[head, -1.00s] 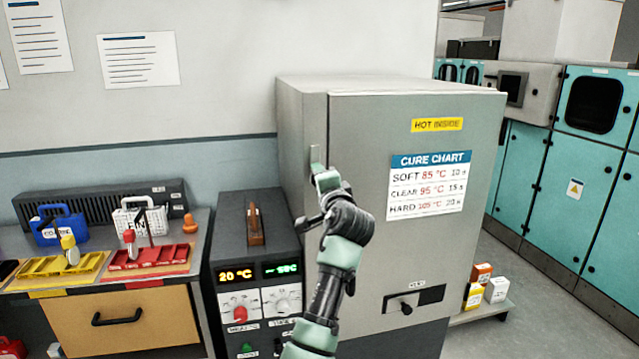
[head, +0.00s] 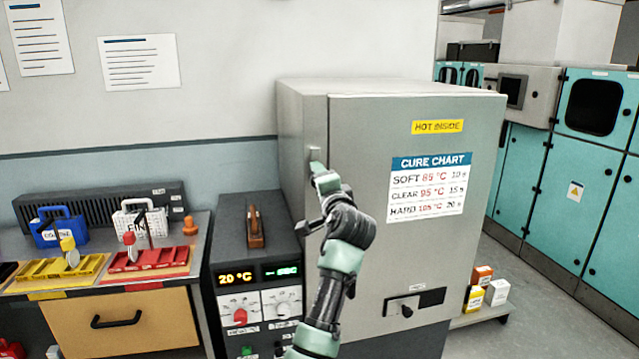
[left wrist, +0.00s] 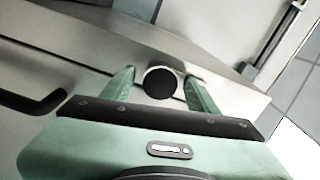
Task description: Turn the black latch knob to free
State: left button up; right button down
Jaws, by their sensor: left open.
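A round black-faced knob (left wrist: 160,83) with a pale rim sits between the two green fingers of my left gripper (left wrist: 160,88) in the left wrist view. The fingers stand apart on either side of it, with a visible gap at each side. In the head view my left gripper (head: 320,176) is at the upper left part of the grey oven's door (head: 365,150), near a pale upright plate. There the gripper hides the knob. My right gripper is in neither view.
A small dark latch plate with a knob (head: 406,310) is low on the door. A control box (head: 255,235) with lit displays stands left of the oven. The bench (head: 190,285) holds yellow and red trays. Small boxes (head: 497,292) sit at the right.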

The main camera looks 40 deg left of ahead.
pick_arm(q)
jog(key=b+v, duration=0.1)
jog(key=v, duration=0.6)
jog(key=shift+d+b, duration=0.15)
jog(key=shift+b, duration=0.25)
jog(key=shift+s+f, duration=0.1)
jog(key=shift+f, duration=0.05)
